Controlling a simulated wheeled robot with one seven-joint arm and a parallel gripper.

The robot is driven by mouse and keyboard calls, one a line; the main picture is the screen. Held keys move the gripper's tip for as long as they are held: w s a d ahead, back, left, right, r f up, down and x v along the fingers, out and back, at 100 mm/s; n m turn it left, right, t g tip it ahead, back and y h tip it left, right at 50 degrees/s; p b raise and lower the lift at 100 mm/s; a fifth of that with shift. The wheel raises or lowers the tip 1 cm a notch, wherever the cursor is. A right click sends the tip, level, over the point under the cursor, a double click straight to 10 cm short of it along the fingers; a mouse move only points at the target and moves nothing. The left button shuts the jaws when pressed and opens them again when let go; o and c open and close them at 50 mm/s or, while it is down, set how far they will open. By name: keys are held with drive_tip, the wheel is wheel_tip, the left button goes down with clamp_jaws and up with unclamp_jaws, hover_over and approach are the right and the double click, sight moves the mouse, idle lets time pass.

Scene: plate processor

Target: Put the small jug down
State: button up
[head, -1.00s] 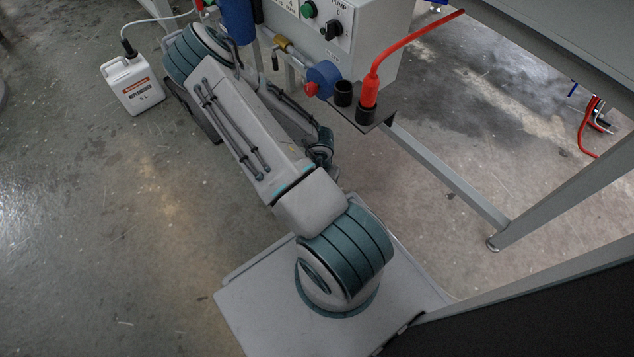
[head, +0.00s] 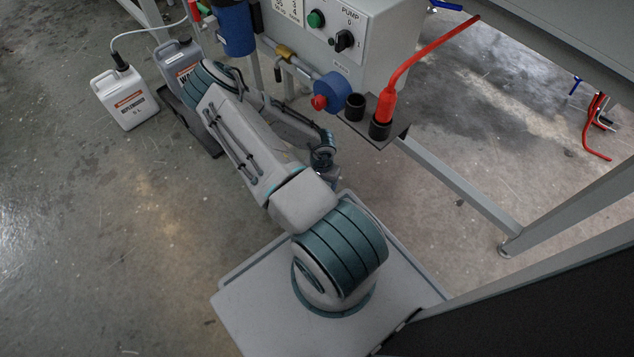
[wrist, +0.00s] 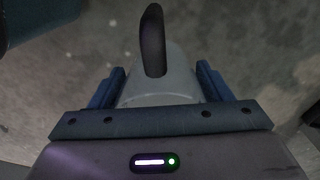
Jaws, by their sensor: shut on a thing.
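In the wrist view a small grey jug (wrist: 176,84) with a dark curved handle (wrist: 152,42) sits between the blue fingers of my gripper (wrist: 160,72). The gripper is shut on the jug's body, with one finger on each side. A blurred grey floor shows behind it; I cannot tell the jug's height or whether its base touches anything. In the head view the jug and fingers are hidden behind my arm.
A white canister (head: 124,100) with a tube and a grey canister (head: 176,62) stand at the left. Frame legs (head: 465,190) stand right.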

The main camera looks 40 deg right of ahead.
drive_tip(key=f, duration=0.1)
drive_tip(key=f+b, duration=0.1)
drive_tip(key=f, duration=0.2)
drive_tip(key=shift+w+a+b, duration=0.15)
drive_tip(key=shift+a+b, duration=0.15)
drive_tip(key=shift+b, duration=0.1)
drive_tip(key=shift+r, duration=0.1)
drive_tip(key=o, duration=1)
